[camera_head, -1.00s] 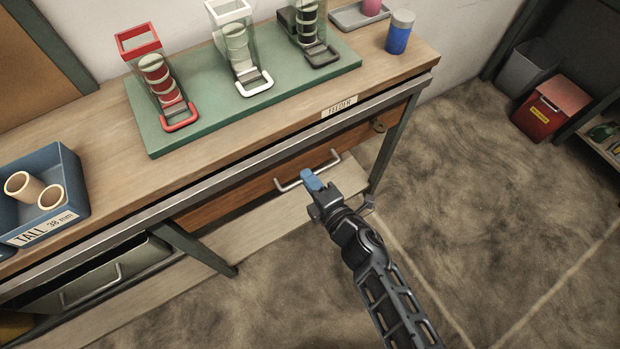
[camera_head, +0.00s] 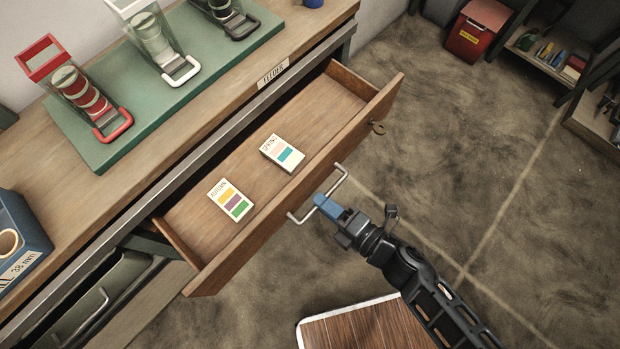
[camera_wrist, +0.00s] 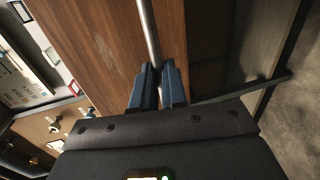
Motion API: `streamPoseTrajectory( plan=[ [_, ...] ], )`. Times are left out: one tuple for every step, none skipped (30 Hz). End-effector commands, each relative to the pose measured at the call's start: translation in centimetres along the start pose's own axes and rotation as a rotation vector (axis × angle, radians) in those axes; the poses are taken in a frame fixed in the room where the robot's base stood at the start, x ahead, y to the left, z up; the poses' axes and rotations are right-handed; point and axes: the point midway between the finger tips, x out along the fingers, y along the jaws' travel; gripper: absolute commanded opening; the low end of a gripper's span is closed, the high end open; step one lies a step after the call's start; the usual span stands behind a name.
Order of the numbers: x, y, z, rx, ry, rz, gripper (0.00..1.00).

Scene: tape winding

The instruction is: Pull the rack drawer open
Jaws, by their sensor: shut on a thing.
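The rack drawer (camera_head: 262,214) is a wooden drawer under the bench and stands well open. Two cards lie inside it: one marked AUTUMN (camera_head: 230,201) and one marked SPRING (camera_head: 283,152). Its metal bar handle (camera_head: 341,178) is on the front panel. My gripper (camera_head: 325,204) has blue fingertips and is shut on the handle near its middle. In the wrist view the blue fingers (camera_wrist: 159,88) close around the handle bar (camera_wrist: 150,35), with the wooden drawer front (camera_wrist: 95,45) beside it.
A green board (camera_head: 165,85) with several tape feeders stands on the bench top. A blue tray (camera_head: 22,245) is at the left. A grey drawer (camera_head: 95,300) sits lower left. A wood-topped piece (camera_head: 360,330) with a pale edge shows at the bottom.

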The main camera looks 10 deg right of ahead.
Motion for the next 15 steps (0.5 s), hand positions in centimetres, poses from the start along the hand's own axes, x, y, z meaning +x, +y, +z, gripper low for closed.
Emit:
streamPoseTrajectory(
  plan=[
    [-0.6, -0.2, 0.0, 0.000, 0.000, -0.003, 0.00],
    [-0.8, -0.3, 0.0, 0.000, 0.000, -0.003, 0.00],
    [-1.1, -0.3, 0.0, -0.001, 0.000, -0.002, 0.00],
    [-1.2, -0.3, 0.0, -0.001, 0.000, -0.002, 0.00],
    [-1.3, -0.3, 0.0, -0.001, 0.000, -0.001, 0.00],
    [-1.4, -0.4, 0.0, -0.001, 0.000, -0.001, 0.00],
    [-1.5, -0.4, 0.0, -0.001, 0.000, -0.001, 0.00],
    [-1.6, -0.4, 0.0, -0.001, 0.000, -0.001, 0.00],
    [-1.6, -0.4, 0.0, -0.001, 0.000, -0.001, 0.00],
    [-1.6, -0.4, 0.0, 0.000, 0.000, -0.001, 0.00],
    [-1.6, -0.4, 0.0, 0.000, 0.000, -0.001, 0.00],
    [-1.6, -0.4, 0.0, 0.000, 0.000, -0.001, 0.00],
    [-1.6, -0.4, 0.0, 0.000, 0.000, -0.001, 0.00],
    [-1.6, -0.4, 0.0, 0.000, 0.000, -0.001, 0.00],
    [-1.6, -0.4, 0.0, 0.000, 0.000, -0.001, 0.00]
  ],
)
